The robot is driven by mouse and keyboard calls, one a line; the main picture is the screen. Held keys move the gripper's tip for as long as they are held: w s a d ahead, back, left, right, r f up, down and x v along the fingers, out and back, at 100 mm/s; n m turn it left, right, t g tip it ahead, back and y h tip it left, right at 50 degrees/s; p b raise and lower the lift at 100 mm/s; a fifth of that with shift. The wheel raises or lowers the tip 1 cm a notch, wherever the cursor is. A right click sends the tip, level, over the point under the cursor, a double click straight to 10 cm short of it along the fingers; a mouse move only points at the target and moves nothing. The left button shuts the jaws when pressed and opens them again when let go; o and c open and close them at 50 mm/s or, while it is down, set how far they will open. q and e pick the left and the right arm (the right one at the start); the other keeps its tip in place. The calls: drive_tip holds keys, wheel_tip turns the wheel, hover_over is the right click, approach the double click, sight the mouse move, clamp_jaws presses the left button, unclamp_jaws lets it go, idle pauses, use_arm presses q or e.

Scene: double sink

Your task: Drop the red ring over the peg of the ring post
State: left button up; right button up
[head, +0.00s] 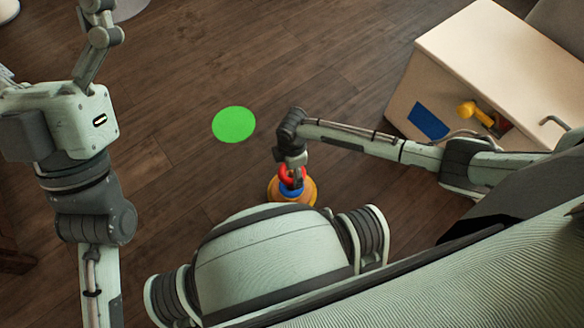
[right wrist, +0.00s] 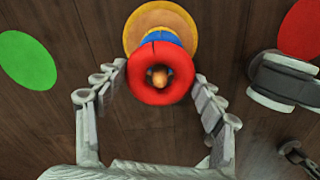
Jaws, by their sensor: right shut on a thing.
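The red ring (head: 287,172) is in my right gripper (head: 291,167), directly at the top of the ring post. In the right wrist view the ring (right wrist: 135,82) lies between the two fingers of my right gripper (right wrist: 159,74), which is shut on it. The tip of the peg (right wrist: 158,77) shows through the ring's hole. I cannot tell how far down the peg the ring is. The ring post has a round orange-yellow base (head: 308,190) and a blue band (head: 291,192) below the red ring. My left gripper (head: 98,35) is raised at upper left, partly cut off.
A flat green disc (head: 234,124) lies on the wooden floor, left of the post. A red disc (right wrist: 303,30) shows in the right wrist view. A pale cabinet (head: 480,45) with a blue square and a yellow object (head: 468,109) stands at right.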

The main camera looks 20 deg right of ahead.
idle(0.3)
drive_tip(key=o, duration=1.2)
drive_tip(key=shift+r, duration=0.15)
wheel_tip(320, 180, up, 12)
drive_tip(key=shift+f, duration=0.1)
idle(0.4)
